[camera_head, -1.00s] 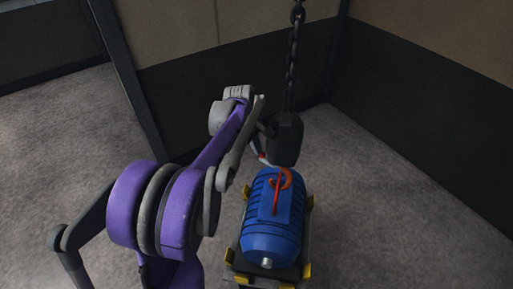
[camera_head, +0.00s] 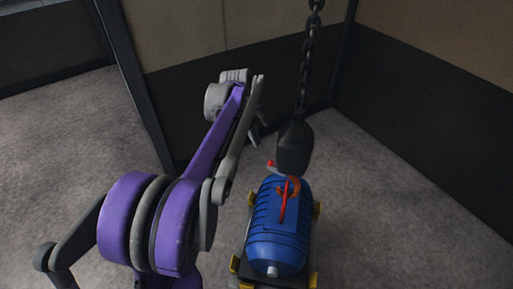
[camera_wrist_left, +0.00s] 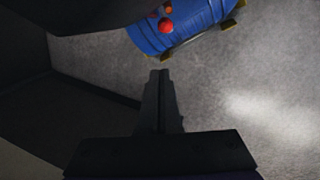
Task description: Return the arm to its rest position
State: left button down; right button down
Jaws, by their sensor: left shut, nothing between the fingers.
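My left arm, purple and grey, comes in from the left in the head view and reaches up to the middle. My left gripper (camera_head: 256,134) is partly hidden behind the arm there, to the left of the hanging hook block. In the left wrist view the left gripper (camera_wrist_left: 161,75) shows with its fingers together and nothing between them. It is apart from the blue casting (camera_wrist_left: 190,28), which lies beyond the fingertips in that view. My right gripper does not show.
The ribbed blue casting (camera_head: 283,236) with a red hook sits on a dark stand with yellow corners (camera_head: 313,279). A dark hook block (camera_head: 294,148) hangs above it on a chain (camera_head: 308,55). Dark walls (camera_head: 420,120) stand behind; bare floor (camera_head: 60,140) lies left.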

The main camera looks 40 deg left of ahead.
pick_arm(q)
jog(key=r, duration=0.4)
jog(key=shift+s+d+r, duration=0.25)
jog(key=shift+d+r, duration=0.15)
jog(key=shift+d, duration=0.1)
